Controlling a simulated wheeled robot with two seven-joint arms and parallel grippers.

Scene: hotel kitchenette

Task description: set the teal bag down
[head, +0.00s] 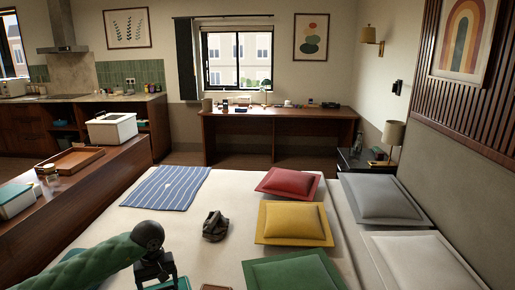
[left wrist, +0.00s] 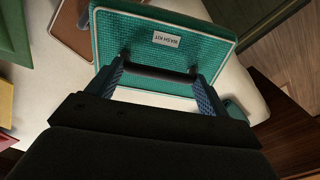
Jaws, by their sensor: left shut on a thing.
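The teal bag (left wrist: 165,42) fills the upper middle of the left wrist view, with a white label reading "WASH KIT" and a dark handle (left wrist: 160,73). My left gripper (left wrist: 158,78) is shut on this handle, with one blue finger at each end. In the head view, my left gripper (head: 157,274) is over the near part of the bed, and only a sliver of the teal bag (head: 168,284) shows at the bottom edge. I cannot tell whether the bag touches the bed. My right gripper is not in view.
The bed (head: 190,228) has a striped blue cloth (head: 168,188), a dark crumpled object (head: 215,226) and red (head: 289,183), yellow (head: 293,222) and green (head: 292,272) cushions. A wooden counter (head: 98,185) with a tray (head: 70,160) runs along the left. White bedding left of the dark object is bare.

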